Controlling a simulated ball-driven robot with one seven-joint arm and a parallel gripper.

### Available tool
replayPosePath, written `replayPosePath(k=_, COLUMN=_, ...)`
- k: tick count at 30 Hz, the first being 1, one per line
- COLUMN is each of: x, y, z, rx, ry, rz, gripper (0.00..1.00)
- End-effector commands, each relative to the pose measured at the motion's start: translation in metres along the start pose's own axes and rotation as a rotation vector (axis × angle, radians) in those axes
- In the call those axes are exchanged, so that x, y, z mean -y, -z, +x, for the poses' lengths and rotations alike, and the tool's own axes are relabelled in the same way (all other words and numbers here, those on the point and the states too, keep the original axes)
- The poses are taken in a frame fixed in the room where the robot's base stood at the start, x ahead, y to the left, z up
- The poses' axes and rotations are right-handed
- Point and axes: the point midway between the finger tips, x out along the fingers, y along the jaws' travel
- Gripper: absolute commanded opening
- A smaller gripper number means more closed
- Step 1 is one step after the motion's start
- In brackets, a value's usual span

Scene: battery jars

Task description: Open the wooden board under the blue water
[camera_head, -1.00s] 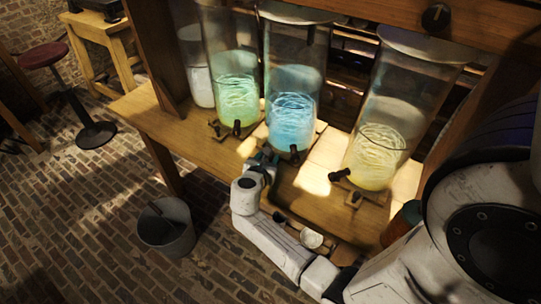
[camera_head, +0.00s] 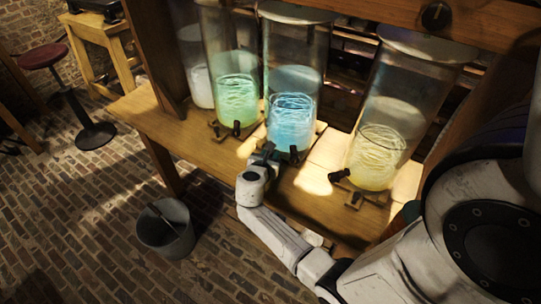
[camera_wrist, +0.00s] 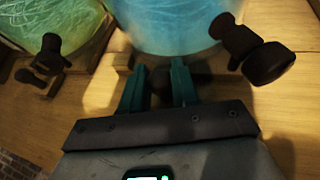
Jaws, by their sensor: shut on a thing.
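The jar with blue water (camera_head: 291,122) stands between a green one and a yellow one on the wooden bench. Its base rests on a small wooden board (camera_head: 320,129), mostly hidden under the jar. In the wrist view, the blue jar (camera_wrist: 170,22) is straight ahead with a black tap (camera_wrist: 252,50) to the right. My gripper (camera_wrist: 157,80) is at the front of the board, just below the jar. Its two green fingers are closed on a small dark knob (camera_wrist: 161,77), partly hidden between them. In the head view, my gripper (camera_head: 264,154) is at the same place.
The green jar (camera_head: 236,103) with its black tap stands left, the yellow jar (camera_head: 377,158) right. A metal bucket (camera_head: 166,229) stands on the brick floor below the bench (camera_head: 195,150). A stool (camera_head: 94,135) is at far left.

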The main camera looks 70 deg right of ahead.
Motion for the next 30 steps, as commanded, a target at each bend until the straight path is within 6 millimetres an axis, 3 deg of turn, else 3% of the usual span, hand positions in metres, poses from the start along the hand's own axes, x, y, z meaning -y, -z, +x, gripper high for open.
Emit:
replayPosePath(k=4, x=0.002, y=0.0, z=0.0, rx=0.0, ry=0.004, rz=0.0, gripper=0.0)
replayPosePath(k=19, x=0.001, y=0.003, z=-0.006, rx=-0.001, ry=0.007, rz=0.0, gripper=0.0)
replayPosePath(k=23, x=-0.004, y=0.008, z=-0.021, rx=-0.002, ry=0.004, rz=-0.003, gripper=0.0)
replayPosePath(k=30, x=-0.018, y=0.028, z=-0.07, rx=-0.003, ry=0.001, rz=-0.006, gripper=0.0)
